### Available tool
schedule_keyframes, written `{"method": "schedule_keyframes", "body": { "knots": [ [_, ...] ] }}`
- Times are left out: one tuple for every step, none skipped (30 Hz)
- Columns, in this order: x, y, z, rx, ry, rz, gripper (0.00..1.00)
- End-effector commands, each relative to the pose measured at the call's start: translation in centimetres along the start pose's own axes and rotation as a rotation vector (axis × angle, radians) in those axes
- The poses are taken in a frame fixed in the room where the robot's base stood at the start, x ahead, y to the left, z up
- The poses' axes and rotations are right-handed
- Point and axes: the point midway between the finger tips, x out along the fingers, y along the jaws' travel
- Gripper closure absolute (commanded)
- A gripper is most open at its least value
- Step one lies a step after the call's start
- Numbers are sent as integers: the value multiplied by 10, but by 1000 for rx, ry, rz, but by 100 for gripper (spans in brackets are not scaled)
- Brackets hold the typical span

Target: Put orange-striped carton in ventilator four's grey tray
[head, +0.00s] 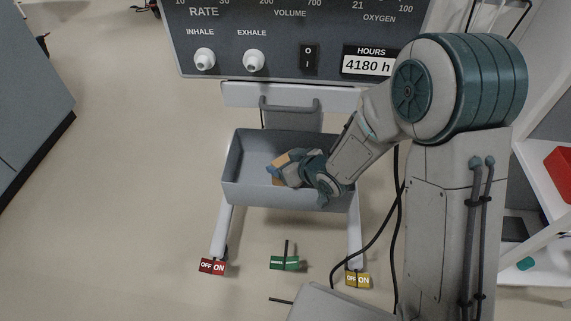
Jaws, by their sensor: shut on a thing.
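My gripper (290,172) reaches over the grey tray (288,193) on the front of the ventilator (300,38). It is shut on a small carton (281,160) with an orange-tan face and a bit of blue, mostly hidden by the fingers. I cannot make out the stripes. The carton is within the tray's outline, near its middle; I cannot tell whether it touches the tray floor. The visible part of the tray floor is bare. No number four is visible on the ventilator; its hours plate reads 4180 h.
A grey handle (290,104) stands behind the tray. A white shelf with a red bin (561,172) is at right. Floor at left is clear.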

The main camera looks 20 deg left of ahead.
Motion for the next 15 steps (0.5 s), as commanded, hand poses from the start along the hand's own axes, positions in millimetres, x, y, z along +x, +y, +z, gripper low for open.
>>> {"method": "schedule_keyframes", "body": {
  "knots": [
    [-1,0,-1,0,1,1,57],
    [-1,0,-1,0,1,1,57],
    [-1,0,-1,0,1,0,57],
    [0,0,0,-1,1,-1,57],
    [0,0,0,0,1,-1,57],
    [1,0,2,0,1,-1,57],
    [2,-1,3,0,1,-1,57],
    [2,-1,3,0,1,-1,29],
    [1,-1,2,0,1,-1,18],
    [1,-1,2,-1,0,-1,10],
    [1,-1,2,-1,0,-1,10],
    [1,-1,2,-1,0,-1,10],
    [1,-1,2,-1,0,-1,10],
    [1,-1,2,-1,0,-1,10],
    [1,-1,2,-1,0,-1,10]
  ]
}}
